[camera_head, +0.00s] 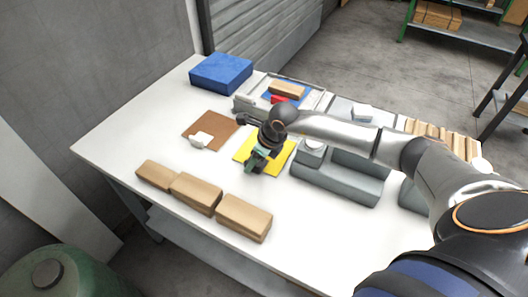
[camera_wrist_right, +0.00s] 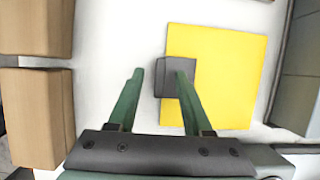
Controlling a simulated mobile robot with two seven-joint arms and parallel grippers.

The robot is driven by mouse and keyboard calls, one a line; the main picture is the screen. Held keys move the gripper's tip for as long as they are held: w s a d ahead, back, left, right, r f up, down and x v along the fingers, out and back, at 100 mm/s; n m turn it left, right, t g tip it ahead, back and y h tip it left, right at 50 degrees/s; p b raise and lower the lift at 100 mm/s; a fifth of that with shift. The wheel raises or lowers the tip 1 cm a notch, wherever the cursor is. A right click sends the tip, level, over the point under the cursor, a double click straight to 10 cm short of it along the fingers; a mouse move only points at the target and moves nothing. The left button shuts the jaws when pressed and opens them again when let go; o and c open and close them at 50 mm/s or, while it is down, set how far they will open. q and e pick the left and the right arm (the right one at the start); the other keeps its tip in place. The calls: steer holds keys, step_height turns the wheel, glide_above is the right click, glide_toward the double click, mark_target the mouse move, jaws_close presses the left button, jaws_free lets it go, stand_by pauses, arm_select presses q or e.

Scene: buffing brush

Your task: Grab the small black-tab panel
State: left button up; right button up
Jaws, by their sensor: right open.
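The small yellow panel (camera_head: 284,158) lies flat on the white table, partly hidden by my right gripper (camera_head: 253,162) in the head view. In the right wrist view, the yellow panel (camera_wrist_right: 230,60) has a dark, blackish tab (camera_wrist_right: 165,80) on its left edge. My right gripper (camera_wrist_right: 161,72) is open and empty in that view. Its right fingertip overlaps the tab in the picture, and its left fingertip is over bare table. I cannot tell whether the finger touches the tab. My left gripper is not in view.
A brown panel (camera_head: 222,126) with a white tab (camera_head: 201,140) lies left of the yellow one. Three wooden blocks (camera_head: 195,193) line the front edge. Grey holders (camera_head: 335,184) stand to the right. A blue box (camera_head: 221,72) sits at the back. Bare table separates blocks and panels.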

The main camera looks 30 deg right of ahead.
jaws_close()
steer(key=shift+r, duration=0.1)
stand_by(0.7)
